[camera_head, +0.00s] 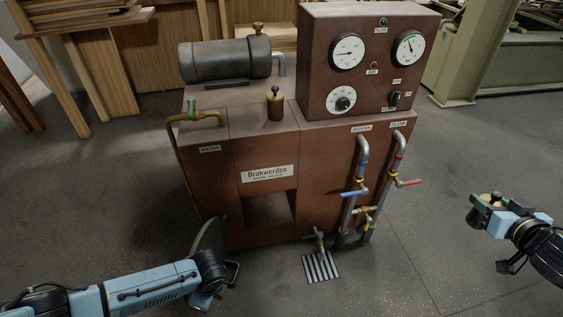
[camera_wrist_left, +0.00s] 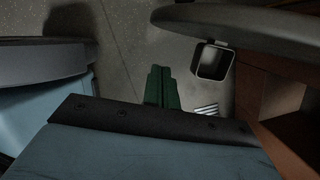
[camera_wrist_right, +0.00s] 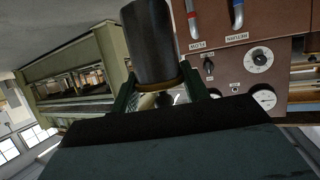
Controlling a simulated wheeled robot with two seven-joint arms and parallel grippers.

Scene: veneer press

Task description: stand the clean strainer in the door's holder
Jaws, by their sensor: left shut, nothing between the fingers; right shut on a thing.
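My right gripper (camera_head: 482,208) is shut on a dark cylinder with a brass end, which I take to be the strainer (camera_wrist_right: 150,45). It is held clear of the machine, at the right of the head view; there mainly its brass end (camera_head: 491,199) shows. The door (camera_head: 208,236) is a dark round plate, swung out at the machine's lower left front. A square, open-topped dark holder (camera_wrist_left: 212,62) is beside the door's edge in the left wrist view. My left gripper (camera_wrist_left: 162,88) is shut and empty, with its green fingers together, below the door and holder in that view.
The brown machine (camera_head: 265,150) has a dark opening (camera_head: 268,210) low in front. Pipes with a blue handle (camera_head: 355,192) and a red handle (camera_head: 408,183) stand at its right front. A floor grate (camera_head: 320,266) lies before it. The floor between the machine and my right gripper is clear.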

